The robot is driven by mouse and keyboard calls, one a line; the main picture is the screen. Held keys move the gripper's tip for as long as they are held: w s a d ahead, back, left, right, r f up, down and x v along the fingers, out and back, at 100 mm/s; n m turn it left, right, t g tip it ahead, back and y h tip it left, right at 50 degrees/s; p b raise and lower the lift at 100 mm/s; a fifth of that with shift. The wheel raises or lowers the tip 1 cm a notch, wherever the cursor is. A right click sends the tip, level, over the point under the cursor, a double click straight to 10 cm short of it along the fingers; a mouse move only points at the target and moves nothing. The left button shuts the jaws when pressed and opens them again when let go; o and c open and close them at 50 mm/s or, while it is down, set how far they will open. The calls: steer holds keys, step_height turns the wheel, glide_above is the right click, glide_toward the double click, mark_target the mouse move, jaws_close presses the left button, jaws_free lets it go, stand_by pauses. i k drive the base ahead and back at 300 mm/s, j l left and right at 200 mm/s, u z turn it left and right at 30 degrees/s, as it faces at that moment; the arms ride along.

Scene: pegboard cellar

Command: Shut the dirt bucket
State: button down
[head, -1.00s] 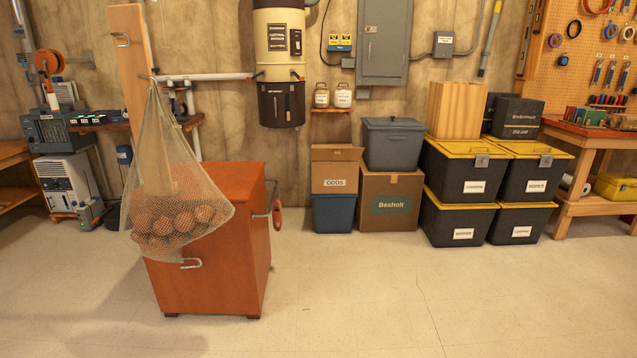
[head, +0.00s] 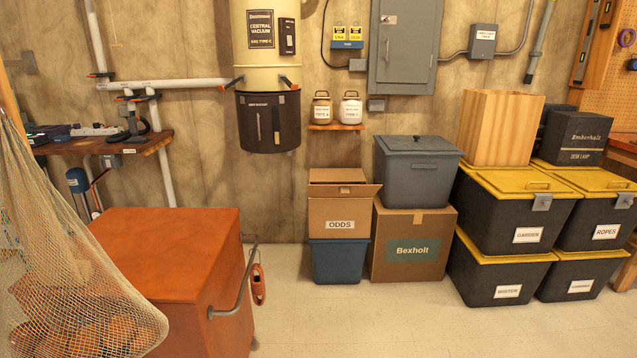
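The dirt bucket (head: 268,128) is the dark lower part of the beige central vacuum (head: 261,50) on the back wall. It hangs directly under the beige canister, with a pale upright strip on its front. A dark latch lever with an orange tip sticks out at the left (head: 232,82) and another at the right (head: 287,81) of the seam. I cannot tell whether the bucket's rim is tight against the canister. My gripper is not in view.
An orange-red cabinet (head: 165,265) with a side handle stands in front at left, beside a hanging net of balls (head: 75,300). Boxes (head: 412,270) and yellow-lidded totes (head: 505,215) line the wall at right. Floor (head: 370,325) is clear in the middle.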

mark_target(269, 122)
steer(key=i, duration=1.85)
steer(key=i+l+u, duration=0.1)
steer(key=i, duration=1.8)
steer(key=i+l+u, duration=0.15)
steer(key=i, duration=0.2)
